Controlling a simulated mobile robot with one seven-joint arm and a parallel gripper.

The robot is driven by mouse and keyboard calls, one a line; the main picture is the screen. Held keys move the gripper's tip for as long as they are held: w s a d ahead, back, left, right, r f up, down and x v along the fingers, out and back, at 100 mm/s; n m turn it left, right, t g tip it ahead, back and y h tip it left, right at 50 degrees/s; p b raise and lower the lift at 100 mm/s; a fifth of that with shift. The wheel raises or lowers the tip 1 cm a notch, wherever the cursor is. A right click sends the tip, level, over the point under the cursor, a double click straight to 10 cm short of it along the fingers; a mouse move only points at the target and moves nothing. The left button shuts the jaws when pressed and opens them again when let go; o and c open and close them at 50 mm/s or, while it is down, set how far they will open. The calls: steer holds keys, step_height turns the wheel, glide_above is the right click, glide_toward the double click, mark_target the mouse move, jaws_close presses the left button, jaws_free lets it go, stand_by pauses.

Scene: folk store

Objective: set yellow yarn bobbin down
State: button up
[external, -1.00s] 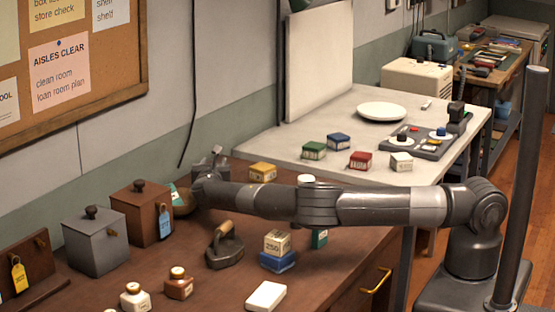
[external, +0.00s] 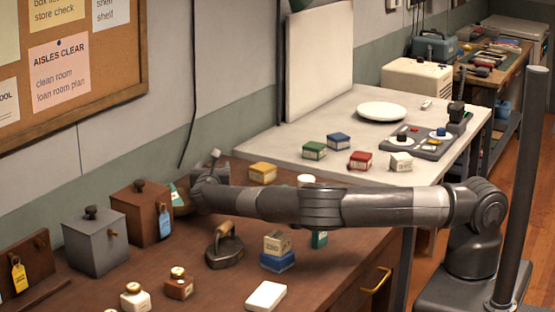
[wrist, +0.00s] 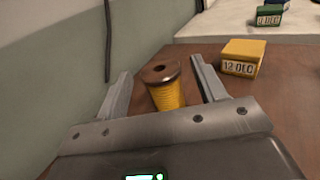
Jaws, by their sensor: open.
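The yellow yarn bobbin (wrist: 166,92) has a brown top with a hole. In the wrist view it stands upright on the brown table, between the fingers of my gripper (wrist: 161,67). The fingers are spread, with a visible gap on each side of the bobbin. In the external view my gripper (external: 214,165) is at the far side of the brown table near the wall, and the bobbin cannot be made out there.
A yellow box (wrist: 240,58) marked 12 DEC lies just right of my gripper. A brown lidded box (external: 140,212) and an iron (external: 224,250) stand nearby. A cream block (external: 277,243) sits on a blue one (external: 277,262). The white table (external: 290,143) adjoins behind.

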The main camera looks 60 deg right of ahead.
step_height(320, 180, up, 6)
steer(key=shift+r, duration=0.25)
steer(key=shift+s+d+r, duration=0.1)
steer(key=shift+d+r, duration=0.15)
steer(key=shift+d, duration=0.05)
steer(key=s+d+r+m+g+y, duration=0.2)
steer(key=s+d+m+g+y, duration=0.55)
steer(key=s+d+m, duration=0.95)
steer(key=s+a+r+m+t+y, duration=0.1)
steer(key=s+a, duration=0.4)
steer(key=s, duration=0.7)
steer(key=s+a+r+m+t+y, duration=0.1)
steer(key=s+a+r+m+y, duration=0.2)
steer(key=s, duration=1)
steer(key=s+a+r+m+t+y, duration=0.2)
steer(key=s+a, duration=0.5)
steer(key=s, duration=0.5)
step_height(320, 180, up, 3)
steer(key=shift+s+a+f+m+y, duration=0.15)
steer(key=shift+s+m+y, duration=0.25)
steer(key=shift+y, duration=0.65)
